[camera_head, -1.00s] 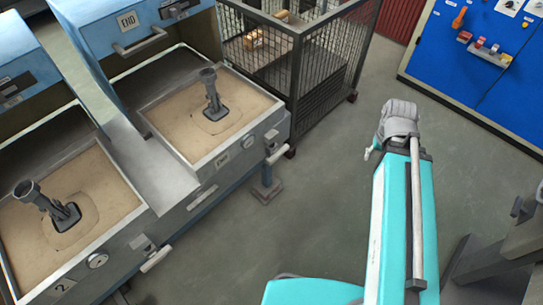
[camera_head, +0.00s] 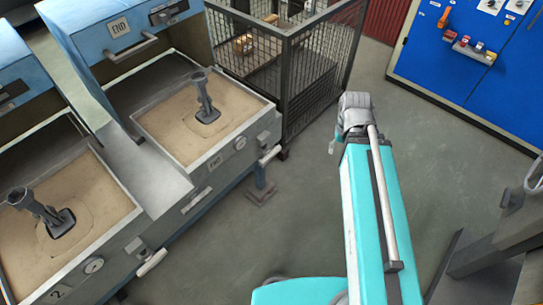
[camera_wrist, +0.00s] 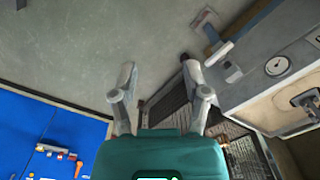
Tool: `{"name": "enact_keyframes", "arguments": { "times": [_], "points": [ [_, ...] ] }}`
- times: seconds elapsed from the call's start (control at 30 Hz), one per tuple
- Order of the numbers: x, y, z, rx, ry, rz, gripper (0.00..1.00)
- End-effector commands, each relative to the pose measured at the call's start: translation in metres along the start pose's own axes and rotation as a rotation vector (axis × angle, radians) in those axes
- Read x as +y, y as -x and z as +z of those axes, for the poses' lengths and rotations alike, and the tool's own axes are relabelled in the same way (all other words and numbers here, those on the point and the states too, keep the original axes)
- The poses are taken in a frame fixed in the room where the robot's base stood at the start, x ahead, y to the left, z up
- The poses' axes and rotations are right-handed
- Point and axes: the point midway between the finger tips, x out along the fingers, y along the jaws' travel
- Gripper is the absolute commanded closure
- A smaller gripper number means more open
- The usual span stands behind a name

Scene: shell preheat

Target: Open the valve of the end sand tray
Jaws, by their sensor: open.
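The end sand tray (camera_head: 173,154) is a metal box of sand with an END label and a dark funnel-shaped piece (camera_head: 205,98) standing in it. Its valve (camera_head: 269,156), with a pale lever, sits at the tray's front right corner, beside a round gauge. In the wrist view the valve (camera_wrist: 226,63) is right of my gripper (camera_wrist: 158,70), near the gauge (camera_wrist: 276,66). My gripper is open and empty, its two grey fingers apart and not touching the valve. In the head view I cannot make out the fingers.
Tray 2 (camera_head: 119,238) stands at the left with its own valve (camera_head: 152,262). A mesh cage (camera_head: 320,75) is behind the end tray. A blue panel (camera_head: 455,80) stands at the back right. A post with a floor plate (camera_head: 260,196) is below the valve. Open floor lies between.

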Motion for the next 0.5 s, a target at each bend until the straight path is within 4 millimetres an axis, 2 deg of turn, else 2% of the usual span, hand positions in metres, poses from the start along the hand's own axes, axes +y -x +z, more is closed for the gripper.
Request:
{"name": "enact_keyframes", "arguments": {
  "times": [0.27, 0.5],
  "points": [
    [-0.004, -0.015, -0.004, 0.003, -0.003, -0.027, 0.31],
    [-0.022, -0.051, -0.016, 0.011, -0.004, -0.11, 0.31]
  ]
}}
